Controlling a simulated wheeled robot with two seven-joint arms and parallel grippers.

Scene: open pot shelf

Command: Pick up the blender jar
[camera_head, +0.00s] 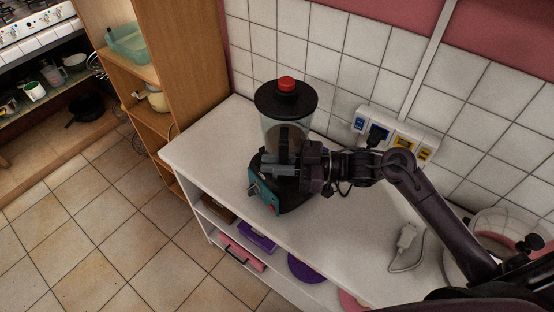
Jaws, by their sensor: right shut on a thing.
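The blender jar (281,133) is clear, with a black lid and a red cap on top. It stands upright on its teal and black blender base (266,194) on the white counter. My right gripper (279,163) reaches in from the right and is shut on the lower part of the jar. The gripper hides part of the jar's bottom and the top of the base, so I cannot tell whether the jar has left the base. My left gripper is not in view.
A white socket strip (394,136) with a black plug is on the tiled wall behind. A loose white plug (405,240) lies on the counter to the right, near a glass lid (505,235). A wooden shelf (196,62) stands at the left. The counter's left end is clear.

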